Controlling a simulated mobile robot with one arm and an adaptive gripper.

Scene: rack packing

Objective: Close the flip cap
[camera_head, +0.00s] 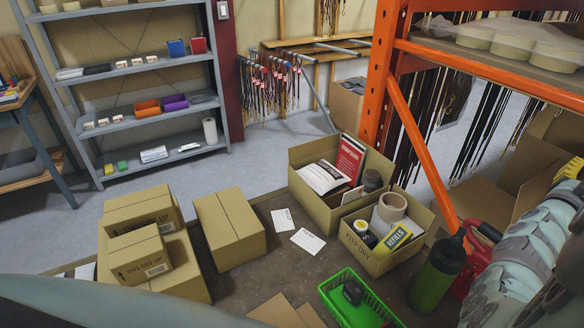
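A green bottle (431,286) with a dark upper part stands upright at the right of the worktop. A small dark cap (458,236) is at its top; I cannot tell whether it is open or shut. A small dark container with a white lid or label (364,232) is in the right open carton; no flip cap can be made out on it. I cannot tell which of these has the flip cap. No gripper fingers can be made out.
Open cartons (310,204) hold books and tape rolls. A green basket (330,300) holds a dark item. Closed boxes (232,232) stand at the left. A red can-like object (477,262) is right beside the bottle. An orange rack upright (384,70) rises behind. Bare worktop lies around two white cards (307,241).

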